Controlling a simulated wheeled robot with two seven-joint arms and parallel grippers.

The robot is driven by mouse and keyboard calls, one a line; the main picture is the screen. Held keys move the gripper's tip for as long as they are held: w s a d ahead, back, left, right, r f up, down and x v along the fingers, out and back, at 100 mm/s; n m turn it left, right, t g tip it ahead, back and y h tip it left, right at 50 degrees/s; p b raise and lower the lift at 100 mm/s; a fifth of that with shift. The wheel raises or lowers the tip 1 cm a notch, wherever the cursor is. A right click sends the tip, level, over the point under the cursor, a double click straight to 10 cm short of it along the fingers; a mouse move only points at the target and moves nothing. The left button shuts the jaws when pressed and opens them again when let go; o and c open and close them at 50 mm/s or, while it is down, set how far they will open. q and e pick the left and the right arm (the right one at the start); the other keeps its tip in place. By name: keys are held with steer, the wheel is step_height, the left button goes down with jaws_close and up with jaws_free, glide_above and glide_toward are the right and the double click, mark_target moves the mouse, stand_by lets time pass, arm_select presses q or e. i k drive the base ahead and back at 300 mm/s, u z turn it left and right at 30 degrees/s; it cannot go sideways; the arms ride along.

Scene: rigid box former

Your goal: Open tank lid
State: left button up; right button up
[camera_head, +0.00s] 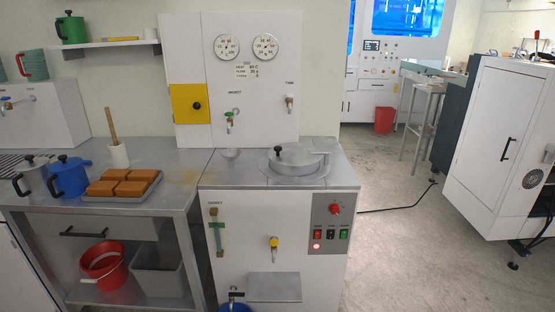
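The tank lid (300,157) is a round grey metal disc with a small black knob (278,149) near its left side. It lies flat over the tank, which is set in the top of the white machine (228,275), right of centre. The lid looks closed. Neither of my grippers shows in the head view, and nothing touches the lid.
A tall white panel with two gauges (228,47) stands behind the lid. Left of the machine, a metal bench holds a blue pot (69,178), a grey pot (31,178) and a tray (147,198) of orange blocks. Open floor (395,235) lies to the right.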

mark_target(293, 154)
steer(key=u, duration=0.85)
steer(key=i, duration=1.65)
steer(key=z, duration=0.4)
